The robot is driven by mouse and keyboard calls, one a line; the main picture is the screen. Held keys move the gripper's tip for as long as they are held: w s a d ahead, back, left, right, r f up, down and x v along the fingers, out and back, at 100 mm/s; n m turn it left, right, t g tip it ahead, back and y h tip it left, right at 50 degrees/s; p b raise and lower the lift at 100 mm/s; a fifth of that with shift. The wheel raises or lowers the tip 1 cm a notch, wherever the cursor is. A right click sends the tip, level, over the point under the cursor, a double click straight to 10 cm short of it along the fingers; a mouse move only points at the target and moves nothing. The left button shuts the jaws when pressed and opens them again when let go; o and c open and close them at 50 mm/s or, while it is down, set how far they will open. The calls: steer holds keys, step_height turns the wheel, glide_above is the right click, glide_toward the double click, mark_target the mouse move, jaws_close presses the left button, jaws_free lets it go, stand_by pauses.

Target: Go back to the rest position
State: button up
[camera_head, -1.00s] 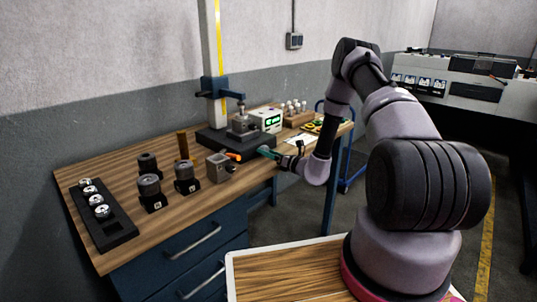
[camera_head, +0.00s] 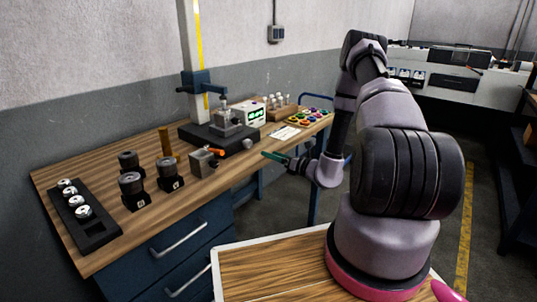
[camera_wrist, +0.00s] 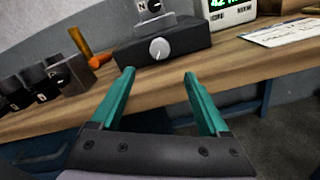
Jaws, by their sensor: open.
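My gripper (camera_head: 277,158) is in front of the workbench (camera_head: 100,160), near its front edge. In the wrist view my gripper (camera_wrist: 160,88) shows two green fingers spread apart with nothing between them. Beyond the fingers stands a black gauge base (camera_wrist: 163,45) with a silver knob, and it also shows in the head view (camera_head: 215,140). My arm reaches from the right of the head view, its elbow raised and its forearm hanging down.
On the bench are a black tray (camera_head: 98,236) with silver round parts, several dark cylinders in holders (camera_head: 132,190), a grey block (camera_head: 203,162) with an orange handle, a display box (camera_head: 250,113) and a tray of coloured rings (camera_head: 312,116). Floor shows at the right.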

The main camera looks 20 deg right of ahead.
steer(key=shift+r, duration=0.1)
steer(key=s+a+r+n+g+y, duration=0.1)
steer(key=s+a+r+n+g, duration=0.3)
steer(key=r+n, duration=0.3)
steer(key=s+a+r+n+g+y, duration=0.1)
steer(key=s+a+r+n+g, duration=0.35)
steer(key=r, duration=0.45)
steer(key=s+a+r+n+g+y, duration=0.1)
steer(key=s+a+r+n+g, duration=0.25)
steer(key=r+n, duration=0.35)
steer(key=s+d+r+n+t+h, duration=0.2)
steer(key=s+d+r+n+h, duration=0.3)
steer(key=s+r, duration=0.3)
steer(key=s+d+r+n+t+h, duration=0.2)
steer(key=s+d+r+n+h, duration=0.3)
steer(key=s+r, duration=0.3)
steer(key=shift+s+d+r+n+t+h, duration=0.15)
steer(key=shift+s+d+n+t+h, duration=0.25)
steer(key=shift+s+h, duration=0.6)
steer(key=shift+s, duration=0.15)
